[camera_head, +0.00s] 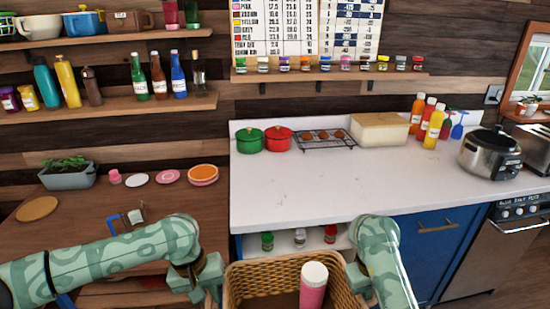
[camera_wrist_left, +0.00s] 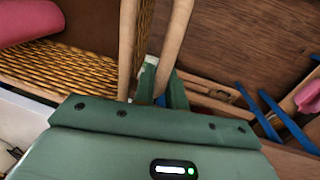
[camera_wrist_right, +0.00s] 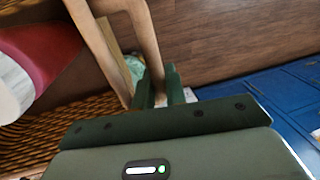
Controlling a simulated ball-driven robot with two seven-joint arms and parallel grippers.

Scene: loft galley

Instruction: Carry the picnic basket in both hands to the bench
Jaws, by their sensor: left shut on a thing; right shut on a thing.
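The wicker picnic basket (camera_head: 258,277) is at the bottom of the head view, in front of the white counter, its lower part cut off. A pink bottle with a white cap (camera_head: 313,287) stands in it. My left gripper (camera_head: 208,285) is at the basket's left side, and the left wrist view shows its fingers (camera_wrist_left: 162,88) shut on a wooden handle (camera_wrist_left: 175,40). My right gripper (camera_head: 357,280) is at the right side, and the right wrist view shows its fingers (camera_wrist_right: 160,88) shut on the other handle (camera_wrist_right: 142,40). I cannot tell which surface is the bench.
The white counter (camera_head: 300,185) holds green and red pots, a rack, a bread box, bottles and a cooker (camera_head: 490,152). Its front middle is clear. A lower wooden table (camera_head: 90,215) at left holds a planter, plates and a blue-handled item. An open shelf (camera_head: 295,242) is below the counter.

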